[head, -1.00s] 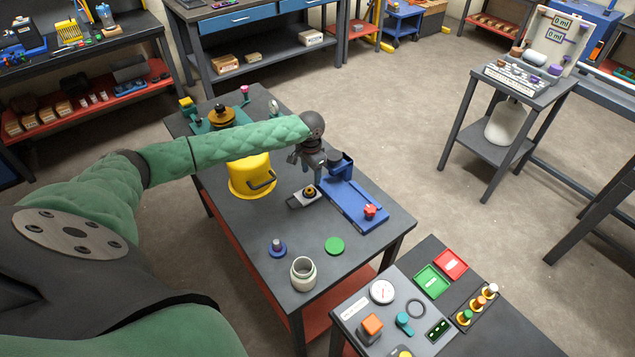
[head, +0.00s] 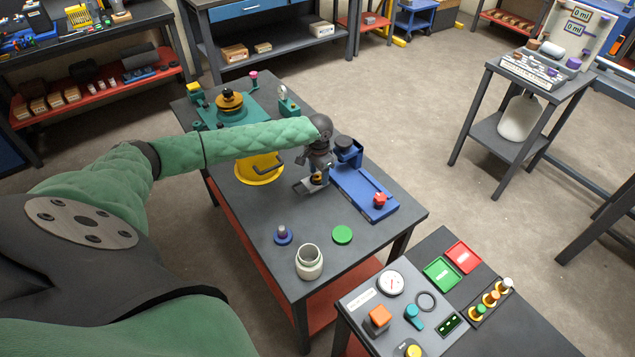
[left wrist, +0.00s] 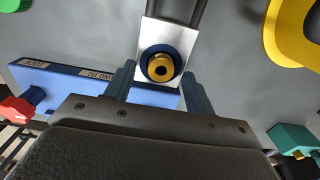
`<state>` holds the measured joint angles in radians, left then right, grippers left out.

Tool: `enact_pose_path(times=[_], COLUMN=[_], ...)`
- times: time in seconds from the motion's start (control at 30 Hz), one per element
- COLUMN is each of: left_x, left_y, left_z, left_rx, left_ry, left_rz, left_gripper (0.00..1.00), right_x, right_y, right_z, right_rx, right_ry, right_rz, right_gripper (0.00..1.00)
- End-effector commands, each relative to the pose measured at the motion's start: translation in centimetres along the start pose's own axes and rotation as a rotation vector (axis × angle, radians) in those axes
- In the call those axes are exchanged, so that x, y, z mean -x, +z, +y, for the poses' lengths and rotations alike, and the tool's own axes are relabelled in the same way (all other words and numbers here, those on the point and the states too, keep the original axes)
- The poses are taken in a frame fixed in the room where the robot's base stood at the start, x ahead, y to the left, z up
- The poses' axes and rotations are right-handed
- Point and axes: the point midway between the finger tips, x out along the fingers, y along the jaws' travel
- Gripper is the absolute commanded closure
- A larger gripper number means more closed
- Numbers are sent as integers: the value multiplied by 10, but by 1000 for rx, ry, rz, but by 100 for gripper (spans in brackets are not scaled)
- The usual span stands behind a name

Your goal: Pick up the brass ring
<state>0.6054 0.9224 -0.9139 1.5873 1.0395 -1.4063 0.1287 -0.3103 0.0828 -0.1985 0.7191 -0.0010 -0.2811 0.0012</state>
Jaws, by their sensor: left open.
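The brass ring (head: 317,180) sits on a small light plate on the dark table, beside the blue fixture. In the left wrist view the brass ring (left wrist: 160,67) shows from above, with a dark centre and a dark blue round base on the white plate (left wrist: 168,38). My left gripper (head: 316,170) is pointing down over it. In the left wrist view its two fingers (left wrist: 159,80) are open, one to each side of the ring. I see no grip on the ring, and the height of the fingertips above it is hard to tell.
The blue fixture (head: 358,190) with a red knob stands close on the right. A yellow part (head: 259,170) is partly hidden by my arm at the left. A blue peg piece (head: 283,236), a green disc (head: 342,235) and a pale jar (head: 309,262) stand nearer the front.

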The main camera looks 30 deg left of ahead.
Motion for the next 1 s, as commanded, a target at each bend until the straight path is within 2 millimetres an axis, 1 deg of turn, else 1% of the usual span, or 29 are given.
enact_pose_path(times=[0.1,0.3,0.47,0.5,0.57,0.83,1.0], left_x=[-2,-2,-2,-2,-2,-1,7], left_y=[0,0,0,0,0,0,0], left_z=[0,0,0,0,0,0,0], left_rx=[0,0,0,0,0,0,0], left_ry=[0,0,0,0,0,0,0], left_rz=[0,0,-1,-1,-1,-1,0], left_gripper=[46,46,77,85,95,95,95], right_x=[-1,0,0,0,0,0,6], right_y=[-4,-3,-3,-3,-4,-5,-3], right_z=[0,0,0,0,0,0,0], right_rx=[0,0,0,0,0,-1,-1], right_ry=[0,0,0,0,0,0,0], right_rz=[1,1,0,0,0,2,9], right_gripper=[34,34,34,34,34,34,34])
